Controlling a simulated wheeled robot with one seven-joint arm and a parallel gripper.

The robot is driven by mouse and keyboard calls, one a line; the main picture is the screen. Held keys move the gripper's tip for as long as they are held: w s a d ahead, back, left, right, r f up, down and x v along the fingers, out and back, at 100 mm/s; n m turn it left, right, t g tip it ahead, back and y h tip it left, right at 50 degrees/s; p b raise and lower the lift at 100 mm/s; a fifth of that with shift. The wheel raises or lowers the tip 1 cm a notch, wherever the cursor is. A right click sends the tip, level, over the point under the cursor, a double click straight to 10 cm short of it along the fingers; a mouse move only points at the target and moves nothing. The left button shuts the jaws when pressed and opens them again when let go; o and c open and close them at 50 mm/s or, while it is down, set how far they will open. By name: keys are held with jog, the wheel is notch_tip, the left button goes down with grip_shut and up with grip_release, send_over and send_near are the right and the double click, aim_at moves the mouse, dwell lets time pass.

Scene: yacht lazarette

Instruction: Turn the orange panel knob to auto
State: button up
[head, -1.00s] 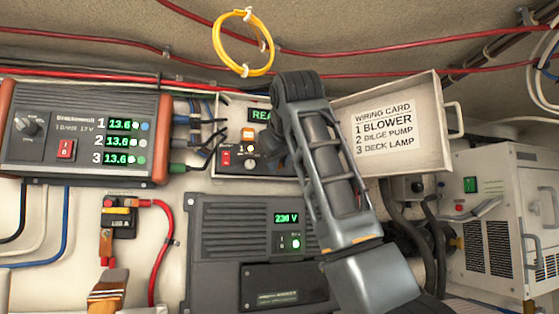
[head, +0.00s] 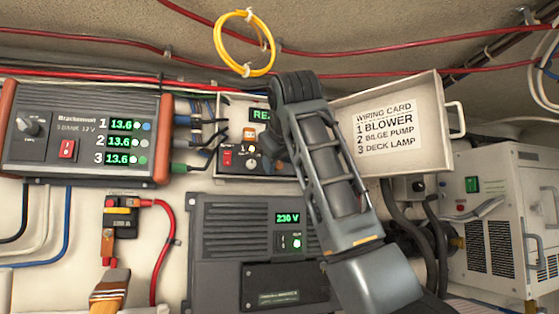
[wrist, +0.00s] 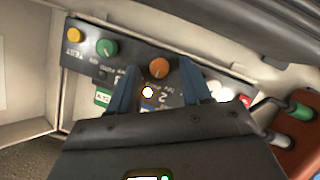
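The orange knob (wrist: 159,67) is on a dark panel strip (wrist: 132,60), seen upside down in the wrist view. My gripper (wrist: 156,72) is open, with one blue finger on each side of the knob. Gaps show between the fingers and the knob; I cannot tell whether either touches it. The knob's pointer and the auto mark are too small to read. In the head view my arm covers the right part of the panel (head: 228,172), and I cannot make out the orange knob or the fingertips there.
In the wrist view a green knob (wrist: 107,47) and a yellow button (wrist: 75,34) sit beside the orange knob. In the head view an open door with a wiring card (head: 390,128) stands right of the panel. A charger box (head: 85,135) with cables is left, a grey inverter (head: 225,245) below.

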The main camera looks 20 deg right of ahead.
jog(key=b+v, duration=0.2)
jog(key=v, duration=0.5)
jog(key=shift+s, duration=0.35)
jog(key=shift+r, duration=0.15)
dwell(0.3)
